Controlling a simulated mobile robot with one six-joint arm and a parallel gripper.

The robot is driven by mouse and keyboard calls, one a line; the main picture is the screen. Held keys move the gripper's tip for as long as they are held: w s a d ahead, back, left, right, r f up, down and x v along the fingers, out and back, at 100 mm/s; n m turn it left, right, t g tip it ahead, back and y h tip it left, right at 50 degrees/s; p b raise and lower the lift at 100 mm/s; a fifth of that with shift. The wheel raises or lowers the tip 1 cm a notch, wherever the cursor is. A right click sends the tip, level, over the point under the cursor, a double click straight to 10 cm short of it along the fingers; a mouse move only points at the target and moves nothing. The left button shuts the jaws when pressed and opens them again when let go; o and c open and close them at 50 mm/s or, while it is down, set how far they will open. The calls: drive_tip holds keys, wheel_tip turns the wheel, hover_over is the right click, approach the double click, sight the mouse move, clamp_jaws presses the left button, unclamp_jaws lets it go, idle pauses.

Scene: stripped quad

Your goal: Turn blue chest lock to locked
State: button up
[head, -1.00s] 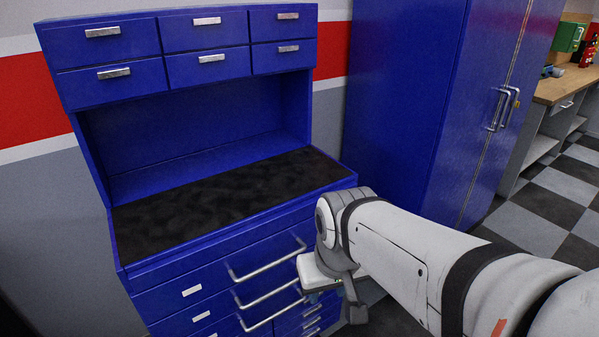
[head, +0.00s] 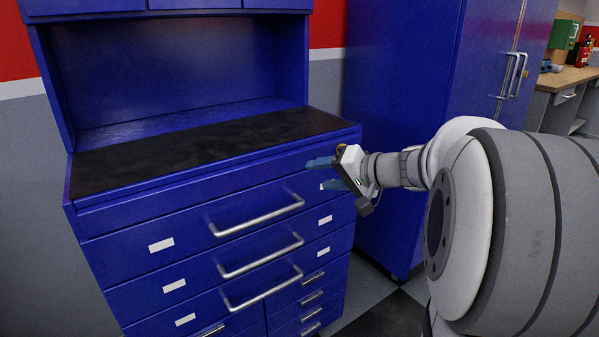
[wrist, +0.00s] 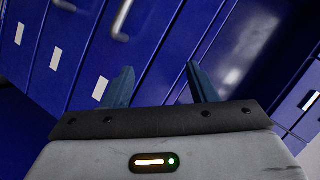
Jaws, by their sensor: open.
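The blue chest (head: 130,213) has several drawers with long silver handles and a dark worktop. My gripper (head: 318,173) is in front of its upper right drawers, just below the worktop edge. The teal fingers are spread, with nothing seen between them. In the wrist view the open gripper (wrist: 160,68) faces the blue drawer fronts, which look tilted. I cannot make out the chest lock in either view. I cannot tell whether the fingers touch the drawer front.
A tall blue cabinet (head: 400,120) with silver door handles stands right of the chest. A wooden-topped workbench (head: 568,78) is at the far right. The worktop (head: 200,150) is bare. A strip of checkered floor (head: 385,318) shows between chest and arm.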

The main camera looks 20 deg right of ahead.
drive_tip(key=w+d+f+m+t+h+b, duration=0.1)
drive_tip(key=w+d+t+b, duration=0.15)
drive_tip(key=d, duration=0.45)
drive_tip(key=w+d+f+m+t+h+b, duration=0.1)
drive_tip(key=w+d+t+b, duration=0.1)
drive_tip(key=d+t+b, duration=0.3)
drive_tip(key=w+a+g, duration=0.1)
drive_tip(key=w, duration=0.6)
drive_tip(key=shift+r+p, duration=0.3)
drive_tip(key=shift+p, duration=0.05)
drive_tip(key=shift+g, duration=0.25)
